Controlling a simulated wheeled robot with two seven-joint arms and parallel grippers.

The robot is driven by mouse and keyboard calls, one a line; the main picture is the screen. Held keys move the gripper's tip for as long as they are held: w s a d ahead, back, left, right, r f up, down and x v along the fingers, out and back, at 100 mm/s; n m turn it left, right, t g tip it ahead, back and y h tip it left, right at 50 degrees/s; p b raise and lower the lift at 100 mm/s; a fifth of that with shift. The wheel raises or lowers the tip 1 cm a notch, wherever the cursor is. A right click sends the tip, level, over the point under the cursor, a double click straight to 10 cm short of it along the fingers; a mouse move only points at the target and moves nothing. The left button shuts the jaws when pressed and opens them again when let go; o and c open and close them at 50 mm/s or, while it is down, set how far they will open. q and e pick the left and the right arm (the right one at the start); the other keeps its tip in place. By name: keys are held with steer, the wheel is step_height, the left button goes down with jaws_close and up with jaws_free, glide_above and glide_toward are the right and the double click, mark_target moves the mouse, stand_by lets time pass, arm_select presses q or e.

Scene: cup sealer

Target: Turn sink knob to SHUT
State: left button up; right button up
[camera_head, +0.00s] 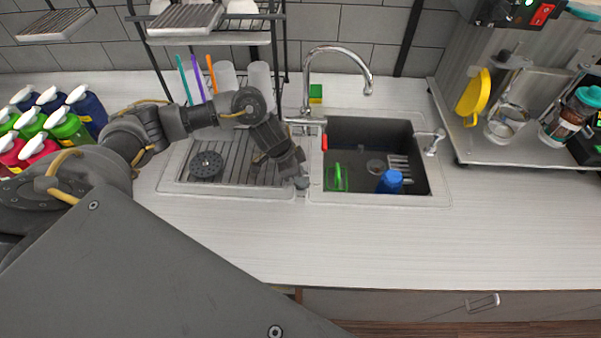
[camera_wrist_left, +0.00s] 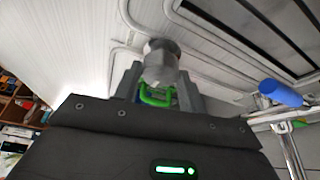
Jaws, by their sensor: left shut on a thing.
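A small grey sink knob (camera_head: 302,183) stands on the sink's front rim, between the drainboard and the basin. My left gripper (camera_head: 297,176) reaches down to it from the left. In the left wrist view the rounded grey knob (camera_wrist_left: 162,62) sits between the fingertips of my left gripper (camera_wrist_left: 160,82), which is shut on it. A green looped shape shows just below the knob, between the fingers. I cannot read a SHUT mark or tell the knob's turn angle. My right gripper is not in view.
The dark sink basin (camera_head: 350,150) holds a blue cup (camera_head: 390,182) and a green item (camera_head: 336,178). The chrome faucet (camera_head: 340,52) rises behind. The drainboard (camera_head: 250,172) holds a round black strainer (camera_head: 207,165). Coloured bottles (camera_head: 60,125) stand left. The front counter (camera_head: 420,240) is clear.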

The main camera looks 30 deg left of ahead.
arm_select(q)
steer(key=o, duration=0.8)
steer(key=shift+w+r, duration=0.25)
steer(key=shift+w, duration=0.1)
steer(key=shift+c, duration=0.2)
steer(key=shift+o, duration=1.1)
steer(key=shift+d+f, duration=0.1)
steer(key=shift+f, duration=0.05)
steer(key=b+v, duration=0.2)
steer(key=v, duration=0.8)
steer(key=shift+a+r, duration=0.2)
steer(key=shift+r, duration=0.1)
steer(key=shift+s, duration=0.1)
